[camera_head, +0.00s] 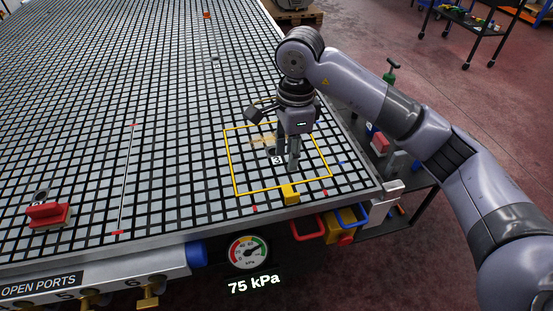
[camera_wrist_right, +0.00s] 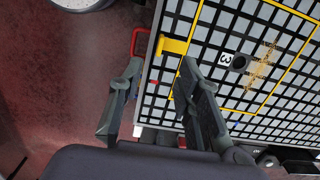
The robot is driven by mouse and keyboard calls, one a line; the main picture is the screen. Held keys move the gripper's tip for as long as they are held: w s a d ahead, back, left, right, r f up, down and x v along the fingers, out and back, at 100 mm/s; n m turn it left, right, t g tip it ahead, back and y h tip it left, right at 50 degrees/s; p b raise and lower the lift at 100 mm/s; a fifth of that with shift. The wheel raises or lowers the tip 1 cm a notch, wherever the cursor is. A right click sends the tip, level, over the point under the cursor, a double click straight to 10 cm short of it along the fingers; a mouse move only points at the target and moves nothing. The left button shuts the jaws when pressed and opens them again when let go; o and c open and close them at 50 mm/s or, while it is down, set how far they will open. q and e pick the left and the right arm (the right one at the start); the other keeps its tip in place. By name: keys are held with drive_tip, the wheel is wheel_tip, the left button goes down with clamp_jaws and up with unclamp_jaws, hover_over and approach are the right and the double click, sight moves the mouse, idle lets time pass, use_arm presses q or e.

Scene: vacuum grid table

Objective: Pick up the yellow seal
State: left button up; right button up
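A thin yellow square seal (camera_head: 233,172) lies on the grid table around the port marked 3. A yellow block (camera_head: 290,194) sits on its near side, and it looks joined to the seal. In the right wrist view, the yellow block (camera_wrist_right: 173,46) is just beyond my fingertips, and the seal's line (camera_wrist_right: 192,38) runs past it. My right gripper (camera_head: 287,163) points down over the seal's area and hides part of its inside. In the wrist view its fingers (camera_wrist_right: 160,68) are apart with nothing between them. Its height above the table is hard to tell. My left gripper is not in view.
The grid table (camera_head: 170,120) is mostly clear. A red handle (camera_head: 48,214) stands at the near left. A red loop (camera_head: 307,228) and a blue loop (camera_head: 352,216) hang at the near edge. A gauge (camera_head: 249,252) reads 75 kPa. A brownish patch (camera_wrist_right: 262,66) lies by the port.

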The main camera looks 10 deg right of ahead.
drive_tip(key=d, duration=0.1)
drive_tip(key=p, duration=0.4)
hover_over(292, 195)
drive_tip(key=f, duration=1.1)
drive_tip(key=shift+s+a+f, duration=0.15)
drive_tip(key=shift+a+f, duration=0.05)
drive_tip(key=shift+f, duration=0.1)
drive_tip(key=shift+d+f, duration=0.1)
drive_tip(key=shift+f, duration=0.4)
wheel_tip(292, 195, down, 4)
drive_tip(key=shift+d+r+p, duration=0.15)
drive_tip(key=shift+p, duration=0.85)
drive_tip(key=shift+w+f, duration=0.2)
drive_tip(key=shift+f, duration=0.2)
drive_tip(key=shift+c, duration=0.2)
clamp_jaws()
